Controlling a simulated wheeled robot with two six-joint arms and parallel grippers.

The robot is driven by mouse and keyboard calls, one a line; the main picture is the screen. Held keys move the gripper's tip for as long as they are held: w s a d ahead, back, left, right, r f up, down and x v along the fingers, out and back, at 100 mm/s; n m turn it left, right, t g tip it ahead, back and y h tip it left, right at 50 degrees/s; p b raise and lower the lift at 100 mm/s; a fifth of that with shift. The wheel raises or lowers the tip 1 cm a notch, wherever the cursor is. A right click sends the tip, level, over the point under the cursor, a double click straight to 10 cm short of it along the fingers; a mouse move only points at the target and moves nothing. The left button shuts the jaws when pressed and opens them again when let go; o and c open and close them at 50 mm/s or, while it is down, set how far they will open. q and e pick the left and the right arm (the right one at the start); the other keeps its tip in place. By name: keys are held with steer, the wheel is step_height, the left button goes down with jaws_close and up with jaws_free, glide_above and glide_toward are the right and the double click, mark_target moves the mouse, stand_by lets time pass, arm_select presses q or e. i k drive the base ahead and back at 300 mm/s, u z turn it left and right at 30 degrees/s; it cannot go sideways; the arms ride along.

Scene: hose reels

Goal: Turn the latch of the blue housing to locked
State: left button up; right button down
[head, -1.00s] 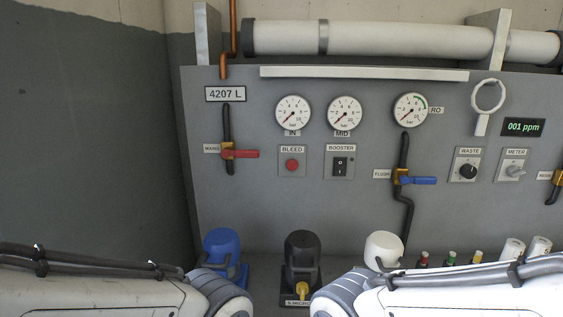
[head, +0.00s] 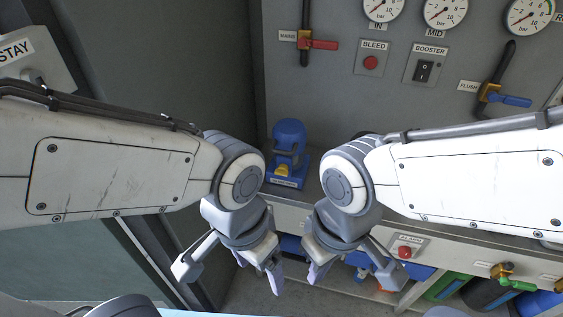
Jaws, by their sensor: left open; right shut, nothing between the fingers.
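The blue housing (head: 289,136) stands upright on the bench against the panel, in the gap between my two arms in the head view. A yellow latch (head: 282,170) sits low on its front, above a label too small to read. How far the latch is turned I cannot tell. My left gripper (head: 228,280) hangs in front of and below the bench, left of the housing, open and empty. My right gripper (head: 352,276) hangs to the right at a similar height, empty and shut. Both are apart from the housing.
A red-handled valve (head: 318,44), a BLEED button (head: 370,62) and a BOOSTER switch (head: 424,70) are on the panel. A red alarm button (head: 404,252) is on the bench front. Blue and green containers stand below. My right arm covers the bench right of the housing.

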mark_target(283, 169)
steer(key=u, duration=0.45)
steer(key=k, duration=0.7)
steer(key=z, duration=0.3)
